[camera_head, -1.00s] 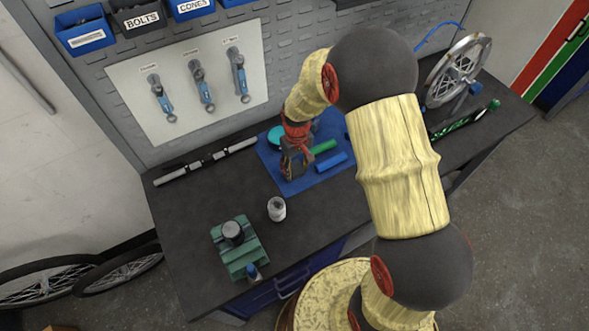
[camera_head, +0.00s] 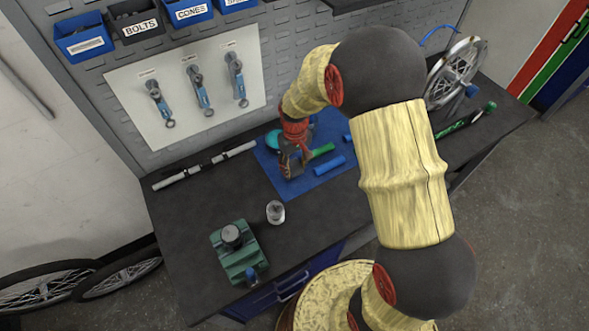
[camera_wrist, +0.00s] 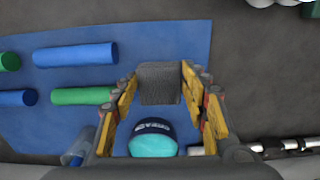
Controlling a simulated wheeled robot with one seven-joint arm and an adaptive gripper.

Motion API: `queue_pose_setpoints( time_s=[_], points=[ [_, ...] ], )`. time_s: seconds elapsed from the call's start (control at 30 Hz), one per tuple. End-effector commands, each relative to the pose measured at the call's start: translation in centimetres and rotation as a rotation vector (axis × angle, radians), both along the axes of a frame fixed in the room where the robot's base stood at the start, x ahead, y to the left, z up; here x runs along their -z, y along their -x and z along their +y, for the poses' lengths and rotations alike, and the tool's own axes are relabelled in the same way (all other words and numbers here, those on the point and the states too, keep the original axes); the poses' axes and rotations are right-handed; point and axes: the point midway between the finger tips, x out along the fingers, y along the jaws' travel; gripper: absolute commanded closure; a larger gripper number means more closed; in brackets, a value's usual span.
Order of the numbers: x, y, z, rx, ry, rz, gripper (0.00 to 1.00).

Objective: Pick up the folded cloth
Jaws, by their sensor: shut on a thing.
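The folded cloth (camera_wrist: 159,88) is a small dark grey, ribbed-looking block in the wrist view. It sits between the two fingertips of my gripper (camera_wrist: 160,76), which is shut on it with a yellow-lined finger on each side. In the head view my gripper (camera_head: 291,168) points down over the left part of the blue mat (camera_head: 294,187). There the fingers mostly hide the cloth, and I cannot tell whether it touches the mat.
Green (camera_wrist: 82,96) and blue (camera_wrist: 76,54) cylinders lie on the mat beside my gripper. A round teal-topped container (camera_wrist: 152,144) is close by. A wheel (camera_head: 456,72) stands at right.

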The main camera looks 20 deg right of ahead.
Motion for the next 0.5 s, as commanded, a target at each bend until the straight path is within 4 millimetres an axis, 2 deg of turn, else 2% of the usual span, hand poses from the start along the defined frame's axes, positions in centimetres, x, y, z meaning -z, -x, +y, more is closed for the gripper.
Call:
queue_pose_setpoints(
  time_s=[0.27,0.5],
  points=[
    [-6.3,5.0,0.0,0.000,0.000,-0.005,0.80],
    [-8.3,10.2,0.0,0.000,0.000,-0.002,0.80]
  ],
)
